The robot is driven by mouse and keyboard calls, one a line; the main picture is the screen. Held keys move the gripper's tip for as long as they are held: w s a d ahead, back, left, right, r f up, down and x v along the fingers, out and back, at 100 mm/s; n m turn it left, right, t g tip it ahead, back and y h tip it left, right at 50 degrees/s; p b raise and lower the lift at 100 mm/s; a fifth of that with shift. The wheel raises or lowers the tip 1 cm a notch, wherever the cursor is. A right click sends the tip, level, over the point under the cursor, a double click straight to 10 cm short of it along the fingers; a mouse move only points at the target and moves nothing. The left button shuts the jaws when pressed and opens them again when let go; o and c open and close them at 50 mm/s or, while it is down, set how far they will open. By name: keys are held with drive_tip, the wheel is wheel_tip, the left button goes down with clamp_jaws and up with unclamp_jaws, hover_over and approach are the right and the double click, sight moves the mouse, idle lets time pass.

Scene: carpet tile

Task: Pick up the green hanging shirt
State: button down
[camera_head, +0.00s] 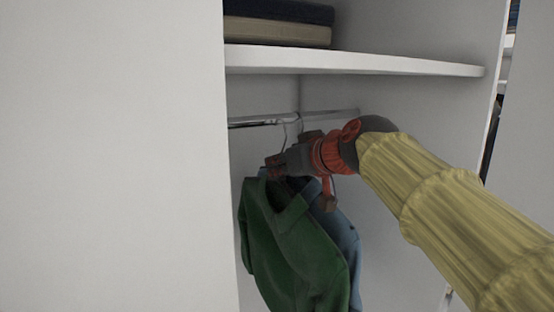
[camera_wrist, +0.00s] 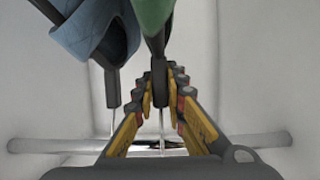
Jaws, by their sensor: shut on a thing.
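The green hanging shirt (camera_head: 290,245) hangs from a hanger on the rail, in front of a blue shirt (camera_head: 346,238), in the head view. My gripper (camera_head: 275,168) is at the top of the green shirt, at its hanger neck. In the wrist view the green shirt (camera_wrist: 152,14) shows at the top centre, and the fingers (camera_wrist: 160,92) are closed around the dark neck of its hanger (camera_wrist: 159,76). The blue shirt (camera_wrist: 95,28) hangs just left of it, on its own hanger, outside the fingers. The lower part of the green shirt is cut off in the head view.
The metal rail (camera_head: 258,121) runs across the closet under a white shelf (camera_head: 350,63). Folded items (camera_head: 278,24) lie on the shelf. A white panel (camera_head: 110,160) stands close on the left. Free room shows right of the shirts.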

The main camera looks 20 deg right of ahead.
sight(284, 190)
drive_tip(key=f+b, duration=0.1)
drive_tip(key=f, duration=0.1)
drive_tip(key=s+f+b, duration=0.1)
drive_tip(key=f, duration=0.2)
drive_tip(key=shift+s+d+f, duration=0.15)
drive_tip(key=shift+s+f, duration=0.05)
drive_tip(key=shift+s+d+r, duration=0.1)
drive_tip(key=shift+s, duration=0.25)
drive_tip(key=s+d+b, duration=0.1)
drive_tip(key=s, duration=0.4)
drive_tip(key=s+d+b, duration=0.1)
drive_tip(key=s, duration=0.4)
drive_tip(key=s+d+f+b, duration=0.1)
drive_tip(key=s, duration=0.4)
